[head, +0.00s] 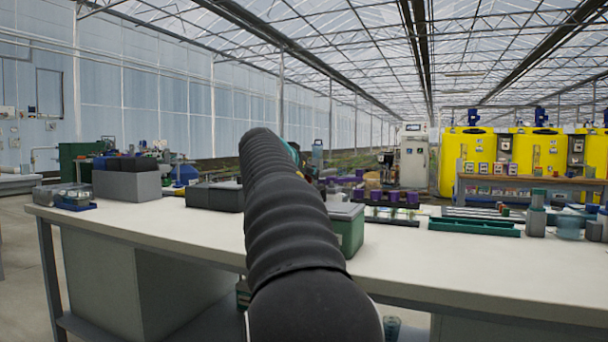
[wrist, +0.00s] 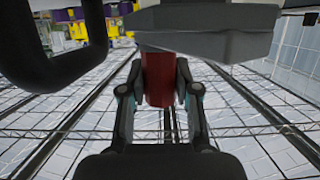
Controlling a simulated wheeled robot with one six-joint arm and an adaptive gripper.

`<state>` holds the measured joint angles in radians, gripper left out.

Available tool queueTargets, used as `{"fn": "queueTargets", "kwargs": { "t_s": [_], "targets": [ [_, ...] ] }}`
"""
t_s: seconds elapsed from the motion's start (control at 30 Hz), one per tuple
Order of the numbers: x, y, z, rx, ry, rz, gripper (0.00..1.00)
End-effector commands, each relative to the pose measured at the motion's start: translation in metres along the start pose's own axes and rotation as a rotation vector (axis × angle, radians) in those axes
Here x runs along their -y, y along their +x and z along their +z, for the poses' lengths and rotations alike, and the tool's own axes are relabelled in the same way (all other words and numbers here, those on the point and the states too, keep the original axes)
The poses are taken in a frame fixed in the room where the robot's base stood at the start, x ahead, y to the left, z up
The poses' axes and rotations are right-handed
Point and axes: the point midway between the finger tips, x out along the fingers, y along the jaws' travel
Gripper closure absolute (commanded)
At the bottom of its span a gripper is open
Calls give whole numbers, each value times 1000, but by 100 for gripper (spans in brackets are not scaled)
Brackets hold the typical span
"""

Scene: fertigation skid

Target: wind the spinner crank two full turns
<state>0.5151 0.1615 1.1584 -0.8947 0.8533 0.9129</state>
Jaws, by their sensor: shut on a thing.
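In the wrist view my gripper (wrist: 159,78) has one finger on each side of a red upright grip (wrist: 158,88), which looks like the handle of the spinner crank. The fingers are shut on it. A grey angular body (wrist: 215,42) lies just beyond the grip, at the top of the wrist view, and covers its far end. I cannot tell how the grip joins it. In the head view my dark ribbed arm hides my gripper and the crank, so the crank's angle cannot be told there.
A white-topped bench (head: 470,265) spans the head view. A green box with a grey lid (head: 348,228) stands right of my arm. Grey bins (head: 127,182) stand left, and green trays (head: 475,227) lie right. Yellow tanks (head: 466,160) stand behind. The bench front at right is clear.

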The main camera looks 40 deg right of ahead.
Motion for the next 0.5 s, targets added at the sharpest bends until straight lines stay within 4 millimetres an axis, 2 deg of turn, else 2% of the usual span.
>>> {"fn": "queueTargets", "kwargs": {
  "t_s": [0.5],
  "targets": [
    [-18, -12, 10, 5, -2, 3, 88]
  ]
}}
